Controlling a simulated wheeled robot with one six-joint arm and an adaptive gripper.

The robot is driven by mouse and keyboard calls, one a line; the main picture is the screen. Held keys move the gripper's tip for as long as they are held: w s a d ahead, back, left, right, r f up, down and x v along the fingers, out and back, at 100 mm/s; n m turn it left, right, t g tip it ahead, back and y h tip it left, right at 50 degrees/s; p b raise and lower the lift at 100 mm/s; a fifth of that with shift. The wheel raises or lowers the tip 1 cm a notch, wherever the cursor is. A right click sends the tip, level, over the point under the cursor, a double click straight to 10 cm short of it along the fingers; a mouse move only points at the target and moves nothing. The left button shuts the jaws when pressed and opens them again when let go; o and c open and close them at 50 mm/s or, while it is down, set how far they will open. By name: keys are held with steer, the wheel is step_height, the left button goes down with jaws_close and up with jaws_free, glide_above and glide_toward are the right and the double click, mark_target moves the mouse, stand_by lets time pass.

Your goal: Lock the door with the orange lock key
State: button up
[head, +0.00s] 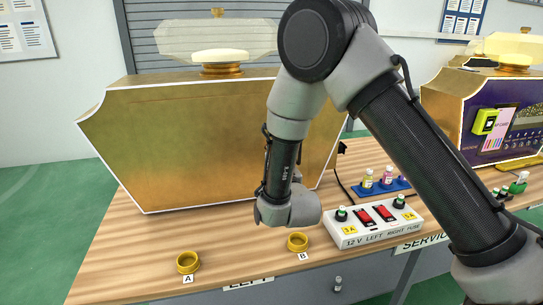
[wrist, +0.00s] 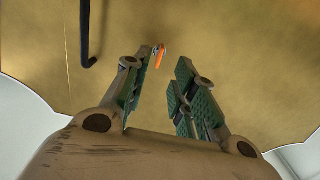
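The orange lock key (wrist: 162,52) shows in the wrist view as a small orange piece against the gold panel, close to the tip of my left finger. Something small and grey lies beside it, too small to make out clearly. The gold door panel (wrist: 230,40) fills the background, with a black bar-shaped handle (wrist: 86,40) at the upper left. My gripper (wrist: 171,58) is open, with green-padded fingers apart and nothing held between them. In the head view the gold machine (head: 180,140) stands on the table; my arm hides the gripper, key and lock.
A white fuse box (head: 375,235) with red switches sits right of my wrist. Yellow rings marked A (head: 187,262) and B (head: 297,242) lie along the wooden table's (head: 120,265) front. Small bottles in a blue rack (head: 383,186) and a purple machine (head: 480,115) stand to the right.

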steer(key=v, duration=0.5)
